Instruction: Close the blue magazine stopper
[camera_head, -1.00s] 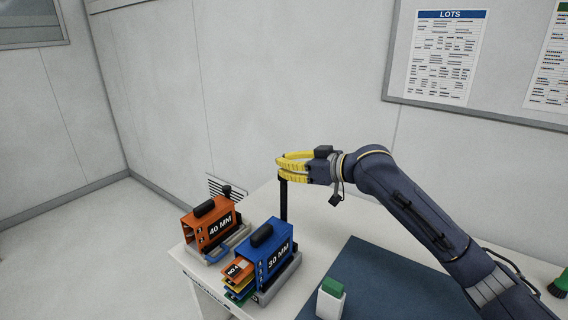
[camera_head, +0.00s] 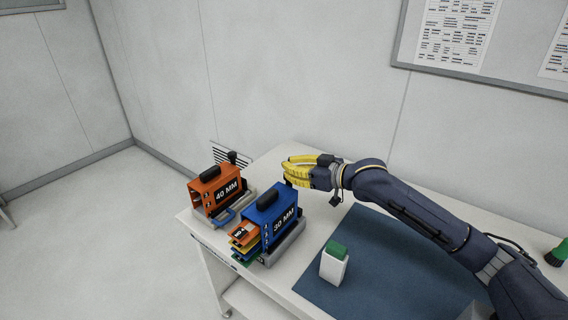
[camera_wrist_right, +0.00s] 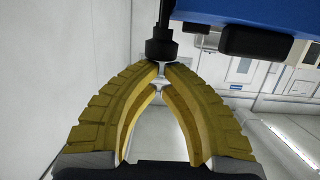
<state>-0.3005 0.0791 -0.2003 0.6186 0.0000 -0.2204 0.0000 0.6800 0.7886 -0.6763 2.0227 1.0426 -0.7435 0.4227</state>
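The blue magazine (camera_head: 269,219), marked 30 MM, stands upright in a grey holder on the table, with a black handle on top. Its stopper shows as a black knob (camera_wrist_right: 161,45) in the right wrist view, beside the blue body (camera_wrist_right: 245,14); in the head view most of it is hidden by my gripper or the magazine. My right gripper (camera_head: 287,173) is just behind and right of the blue magazine. In the wrist view its yellow fingertips (camera_wrist_right: 163,69) meet, shut, at the knob's end with nothing visible between them. My left gripper is out of view.
An orange magazine (camera_head: 207,197), marked 40 MM, stands left of the blue one, with a black knob (camera_head: 232,157) behind it. Coloured strips (camera_head: 243,236) stick out of the blue magazine's front.

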